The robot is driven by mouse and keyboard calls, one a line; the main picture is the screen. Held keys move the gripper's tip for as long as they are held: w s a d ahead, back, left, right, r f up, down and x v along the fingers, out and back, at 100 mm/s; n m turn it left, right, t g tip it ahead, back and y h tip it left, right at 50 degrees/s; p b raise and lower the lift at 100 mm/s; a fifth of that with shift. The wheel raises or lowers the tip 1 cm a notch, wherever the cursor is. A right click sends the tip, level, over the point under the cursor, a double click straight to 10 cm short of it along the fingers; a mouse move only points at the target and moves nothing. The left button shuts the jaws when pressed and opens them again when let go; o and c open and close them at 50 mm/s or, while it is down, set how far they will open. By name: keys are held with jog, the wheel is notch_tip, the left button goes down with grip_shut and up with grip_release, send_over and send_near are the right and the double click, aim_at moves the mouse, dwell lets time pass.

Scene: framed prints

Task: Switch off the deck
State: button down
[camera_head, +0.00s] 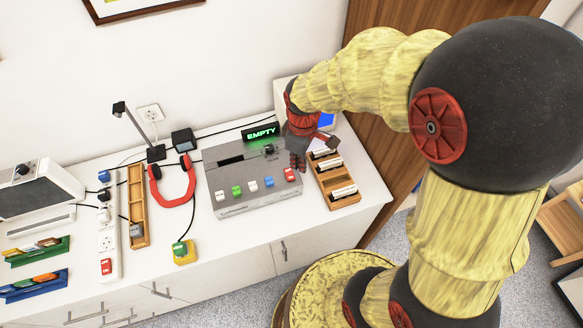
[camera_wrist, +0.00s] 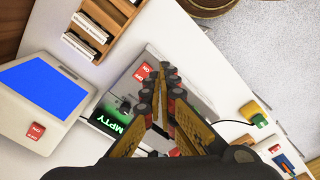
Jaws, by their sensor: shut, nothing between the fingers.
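The deck (camera_head: 240,204) is a grey box on the white counter, with a row of coloured buttons along its front and a black knob on top. Its display (camera_head: 261,132) is lit green and reads EMPTY; it also shows in the wrist view (camera_wrist: 112,120). A red switch (camera_head: 290,174) sits at the deck's right end; in the wrist view the red switch (camera_wrist: 143,73) is just left of my fingertips. My gripper (camera_head: 297,163) is shut and empty above the deck's right side. In the wrist view my gripper (camera_wrist: 166,72) partly hides the deck.
A wooden rack of cassettes (camera_head: 333,179) stands right of the deck. A device with a blue screen (camera_wrist: 45,88) and its own red switch is behind. Red headphones (camera_head: 174,185), a yellow box with green button (camera_head: 184,252) and a white power strip (camera_head: 109,240) lie left.

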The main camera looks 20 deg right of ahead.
aim_at(290, 171)
jog(key=shift+w+f+n+t, duration=0.1)
jog(key=shift+w+n+t, duration=0.15)
jog(key=shift+w+n, duration=0.95)
jog(key=shift+w+f+n+t, duration=0.2)
jog(key=shift+w+n, duration=0.55)
jog(key=shift+n, duration=1)
jog(key=shift+w+f+n+t, duration=0.1)
jog(key=shift+w+n+t, duration=0.15)
jog(key=shift+w+n, duration=0.95)
jog(key=shift+s+n, duration=0.25)
jog(key=f+b, duration=0.1)
jog(key=f, duration=0.3)
jog(key=w+f+b, duration=0.1)
jog(key=f, duration=0.4)
jog(key=w+f+b, duration=0.1)
jog(key=f, duration=0.3)
jog(key=shift+w+d+f, duration=0.1)
jog(key=shift+f, duration=0.3)
